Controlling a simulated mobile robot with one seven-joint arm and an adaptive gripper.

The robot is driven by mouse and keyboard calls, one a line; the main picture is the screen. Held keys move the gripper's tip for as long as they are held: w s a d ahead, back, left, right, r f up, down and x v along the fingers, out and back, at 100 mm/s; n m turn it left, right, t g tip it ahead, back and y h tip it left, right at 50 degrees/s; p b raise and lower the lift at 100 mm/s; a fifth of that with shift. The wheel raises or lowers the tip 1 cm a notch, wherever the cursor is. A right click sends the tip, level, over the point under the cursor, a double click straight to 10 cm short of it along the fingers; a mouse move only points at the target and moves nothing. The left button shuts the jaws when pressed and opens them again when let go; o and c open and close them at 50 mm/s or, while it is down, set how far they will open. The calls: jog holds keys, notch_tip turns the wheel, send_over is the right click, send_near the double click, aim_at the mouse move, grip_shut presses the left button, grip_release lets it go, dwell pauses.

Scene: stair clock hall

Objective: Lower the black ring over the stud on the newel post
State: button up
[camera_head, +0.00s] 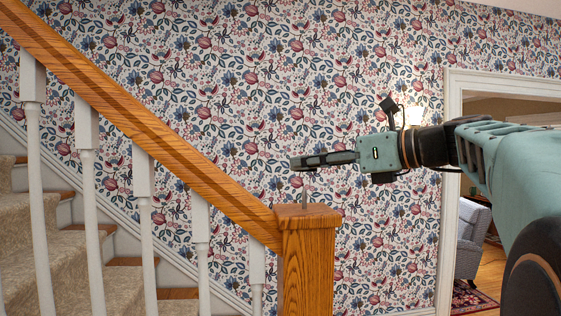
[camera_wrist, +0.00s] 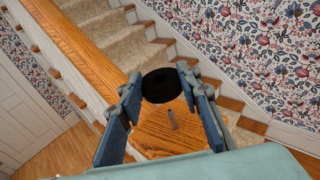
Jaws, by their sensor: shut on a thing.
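The black ring (camera_wrist: 160,83) is held between the fingertips of my gripper (camera_wrist: 158,88) in the wrist view. In the head view my gripper (camera_head: 300,162) reaches in from the right, roughly level, above the newel post (camera_head: 305,265). The ring is hard to tell from the dark fingers there. The thin grey stud (camera_head: 304,190) stands upright on the post's flat wooden top. Its upper end shows just below the fingers, near their tips. In the wrist view the stud (camera_wrist: 172,120) appears between the fingers, below the ring in the picture, apart from it.
A wooden handrail (camera_head: 150,125) slopes down from the upper left to the newel post, with white balusters (camera_head: 88,140) beneath it. Carpeted stairs (camera_head: 70,265) lie behind. A flowered wall stands at the back. A doorway with a grey armchair (camera_head: 471,240) is at the right.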

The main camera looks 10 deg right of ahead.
aim_at(312, 210)
jog(key=shift+f+b, duration=1.5)
jog(key=shift+f, duration=1.7)
jog(key=shift+f, duration=0.45)
jog(key=o, duration=1.4)
jog(key=shift+c, duration=0.2)
